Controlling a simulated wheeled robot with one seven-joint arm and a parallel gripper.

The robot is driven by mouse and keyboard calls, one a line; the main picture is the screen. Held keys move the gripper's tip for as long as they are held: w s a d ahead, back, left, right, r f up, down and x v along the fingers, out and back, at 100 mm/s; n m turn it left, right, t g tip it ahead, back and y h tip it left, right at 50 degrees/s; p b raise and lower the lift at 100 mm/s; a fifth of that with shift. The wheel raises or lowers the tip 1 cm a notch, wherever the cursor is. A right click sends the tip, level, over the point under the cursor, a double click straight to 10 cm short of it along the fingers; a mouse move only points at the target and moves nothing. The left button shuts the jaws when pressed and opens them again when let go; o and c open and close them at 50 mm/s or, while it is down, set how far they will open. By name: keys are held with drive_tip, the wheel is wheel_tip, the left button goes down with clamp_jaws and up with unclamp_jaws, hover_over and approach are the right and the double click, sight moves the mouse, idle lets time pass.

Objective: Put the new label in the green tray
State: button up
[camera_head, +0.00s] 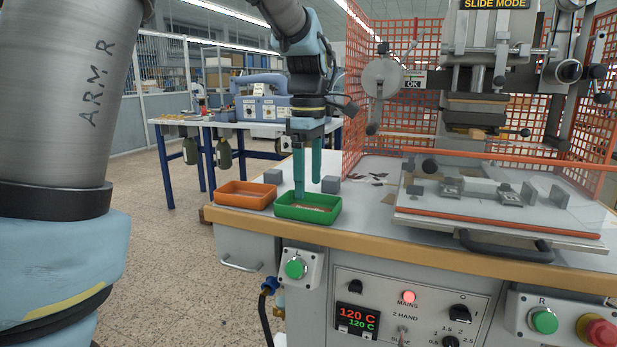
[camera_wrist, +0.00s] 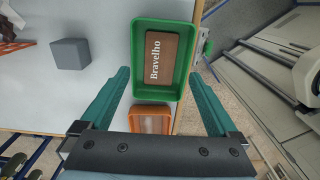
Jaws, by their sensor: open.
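The green tray (camera_head: 320,216) stands at the front left of the machine's table; it also shows in the wrist view (camera_wrist: 138,72). A brown label (camera_wrist: 174,60) with the white word "Bravelho" lies flat inside the green tray. My gripper (camera_head: 307,188) points down at the green tray, its fingertips near the tray's back left part in the head view. In the wrist view my gripper (camera_wrist: 158,78) is open, its teal fingers apart with nothing held between them. Whether the fingertips touch the tray cannot be told.
An orange tray (camera_head: 230,199) stands left of the green one; a pale brown piece lies in it. Red mesh guards (camera_head: 400,50) rise behind.

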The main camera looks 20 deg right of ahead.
wheel_tip(320, 180, up, 11)
idle(0.4)
drive_tip(key=shift+f, duration=0.1)
